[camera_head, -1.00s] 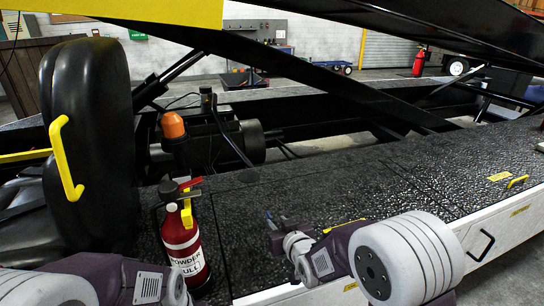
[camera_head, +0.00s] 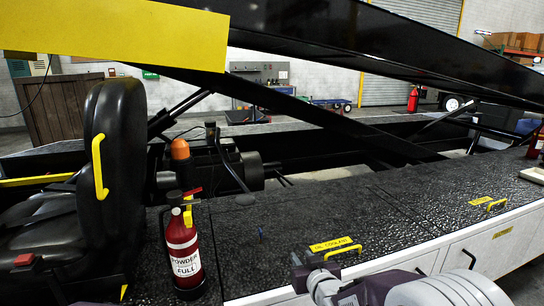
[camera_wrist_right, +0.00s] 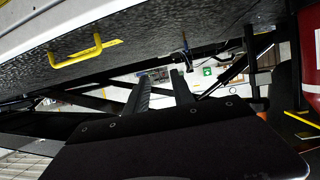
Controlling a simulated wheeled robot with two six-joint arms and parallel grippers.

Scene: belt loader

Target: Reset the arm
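My right arm comes in at the bottom right of the head view, low in front of the black textured deck (camera_head: 330,215). Its gripper (camera_head: 297,261) is small there and hard to make out. In the right wrist view, my right gripper (camera_wrist_right: 160,92) has its two dark fingers apart with nothing between them. The wrist picture looks upside down, with the deck across its top. My left gripper is out of the head view.
A red fire extinguisher (camera_head: 184,254) stands on the deck beside the black seat (camera_head: 112,170). A yellow handle (camera_head: 342,250) and a white cabinet side lie close to my right arm. A black beam (camera_head: 340,130) slants above the deck.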

